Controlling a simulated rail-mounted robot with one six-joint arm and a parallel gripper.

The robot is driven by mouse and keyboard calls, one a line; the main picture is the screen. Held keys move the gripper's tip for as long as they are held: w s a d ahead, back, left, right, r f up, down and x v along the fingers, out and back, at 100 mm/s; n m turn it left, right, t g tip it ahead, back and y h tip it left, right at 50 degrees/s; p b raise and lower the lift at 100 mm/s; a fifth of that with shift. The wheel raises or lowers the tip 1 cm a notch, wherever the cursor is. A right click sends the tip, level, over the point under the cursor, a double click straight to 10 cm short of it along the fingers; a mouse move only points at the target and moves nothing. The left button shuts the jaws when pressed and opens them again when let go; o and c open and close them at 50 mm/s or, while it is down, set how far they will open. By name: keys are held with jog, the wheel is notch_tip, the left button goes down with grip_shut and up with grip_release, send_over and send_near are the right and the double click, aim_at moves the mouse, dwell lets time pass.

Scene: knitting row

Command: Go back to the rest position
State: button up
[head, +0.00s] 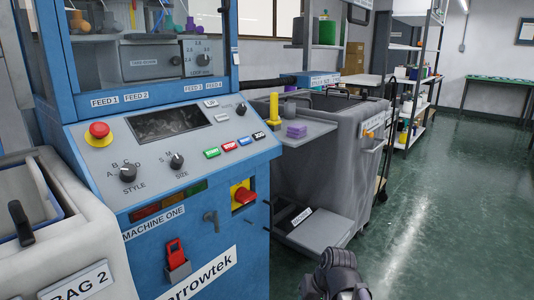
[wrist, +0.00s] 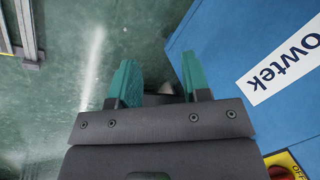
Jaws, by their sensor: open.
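My gripper (wrist: 158,75) shows in the wrist view with its two teal fingers apart and nothing between them. Green floor (wrist: 60,110) lies beyond the fingers, and the blue machine (wrist: 230,50) with its white lettered label is close on the right. In the head view a dark part of my arm shows at the bottom, right of the blue machine (head: 225,245). My fingers cannot be made out in that view.
The blue machine's control panel has a red emergency button (head: 98,131) and knobs. A grey cart (head: 345,150) stands behind it, with a low grey platform (head: 318,233) in front. A white bin (head: 75,265) is at left. Green floor (head: 440,220) at right is clear.

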jog(key=s+d+r+g+h+p, duration=0.1)
jog(key=s+d+r+h+p, duration=0.15)
jog(key=s+d, duration=0.35)
notch_tip(320, 180, up, 32)
jog(key=p, duration=3.3)
jog(key=shift+w+a+r+h, duration=0.15)
jog(key=shift+w+a+h, duration=0.05)
jog(key=shift+w+h, duration=0.2)
